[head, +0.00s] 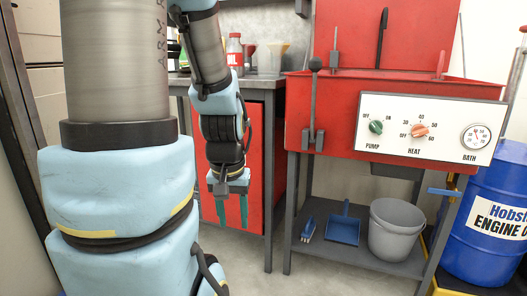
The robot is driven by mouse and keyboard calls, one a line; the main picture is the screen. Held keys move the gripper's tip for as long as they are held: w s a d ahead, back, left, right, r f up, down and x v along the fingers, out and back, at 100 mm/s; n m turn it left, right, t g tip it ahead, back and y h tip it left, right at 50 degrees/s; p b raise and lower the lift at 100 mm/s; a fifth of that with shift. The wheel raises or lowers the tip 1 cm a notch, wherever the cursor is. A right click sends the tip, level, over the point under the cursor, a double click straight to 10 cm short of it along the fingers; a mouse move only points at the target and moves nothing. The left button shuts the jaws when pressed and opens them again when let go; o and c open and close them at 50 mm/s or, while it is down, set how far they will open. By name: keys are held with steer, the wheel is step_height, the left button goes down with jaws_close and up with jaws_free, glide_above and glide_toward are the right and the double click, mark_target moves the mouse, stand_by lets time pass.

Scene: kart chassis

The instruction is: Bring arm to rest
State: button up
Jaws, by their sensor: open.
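My arm fills the left side of the head view, with light blue covers and grey metal links. My gripper (232,211) hangs from the end of the arm and points down. Its two green fingers are apart, with nothing seen between them. It is in front of the red cabinet front (270,150) under the workbench, left of the red parts washer (330,105). Part of the bench is hidden behind my arm.
The washer has a white panel (425,128) with a green pump knob (376,127), an orange heat knob (419,130) and a bath gauge. A grey bucket (395,232) and blue dustpan (344,226) sit on its lower shelf. A blue oil drum (492,225) stands right. A red bottle (235,52) stands on the bench.

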step_height(320, 180, up, 32)
steer(key=p, duration=3)
steer(key=shift+r+p, duration=0.2)
steer(key=shift+p, duration=0.1)
